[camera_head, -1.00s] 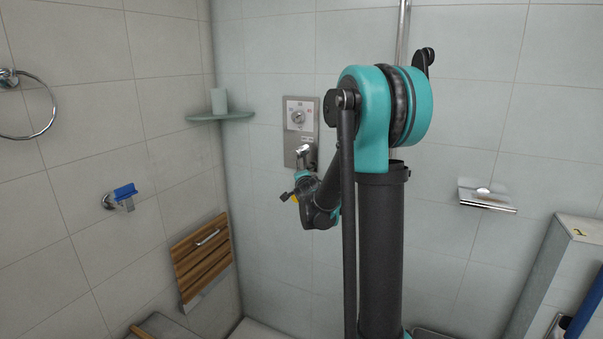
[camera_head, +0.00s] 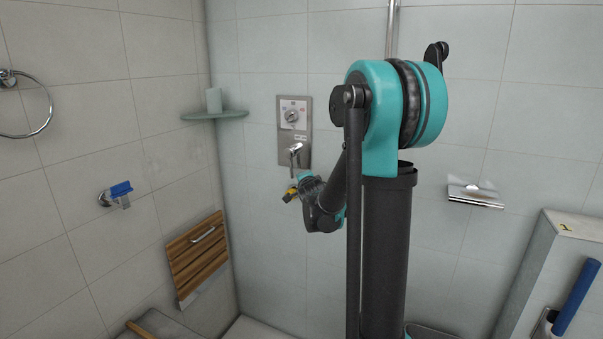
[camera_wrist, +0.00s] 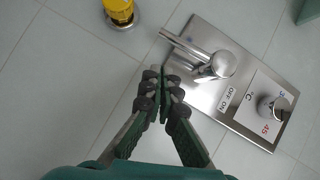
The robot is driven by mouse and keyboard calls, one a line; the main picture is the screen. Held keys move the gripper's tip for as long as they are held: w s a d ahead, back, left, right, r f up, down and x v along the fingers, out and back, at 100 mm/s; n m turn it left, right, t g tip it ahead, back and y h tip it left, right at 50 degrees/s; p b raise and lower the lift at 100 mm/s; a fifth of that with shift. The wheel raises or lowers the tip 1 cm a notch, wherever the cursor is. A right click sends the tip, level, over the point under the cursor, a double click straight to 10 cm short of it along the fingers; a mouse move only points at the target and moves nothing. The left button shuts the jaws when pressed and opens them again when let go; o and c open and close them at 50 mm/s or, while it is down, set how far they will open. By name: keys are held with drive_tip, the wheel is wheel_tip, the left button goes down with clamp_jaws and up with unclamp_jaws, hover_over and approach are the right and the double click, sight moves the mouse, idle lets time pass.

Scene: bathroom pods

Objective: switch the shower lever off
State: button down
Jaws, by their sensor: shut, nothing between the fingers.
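The shower lever (camera_head: 295,149) is a chrome handle on a steel wall panel (camera_head: 283,133). In the wrist view the lever (camera_wrist: 205,60) sticks out from the panel (camera_wrist: 205,93) beside the printed words OFF and ON. My gripper (camera_wrist: 162,78) is shut and empty, its fingertips close beside the lever's handle. I cannot tell whether they touch it. A round temperature dial (camera_wrist: 272,106) sits higher on the panel.
A yellow fitting (camera_wrist: 119,10) with a chrome base is on the wall below the panel. A wooden fold seat (camera_head: 197,258) hangs lower left. A chrome holder (camera_head: 474,197) is on the right wall.

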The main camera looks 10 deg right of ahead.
drive_tip(key=f+v, duration=0.1)
drive_tip(key=v, duration=0.7)
drive_tip(key=shift+s, duration=0.3)
drive_tip(key=shift+d+f, duration=0.1)
drive_tip(key=shift+f, duration=0.05)
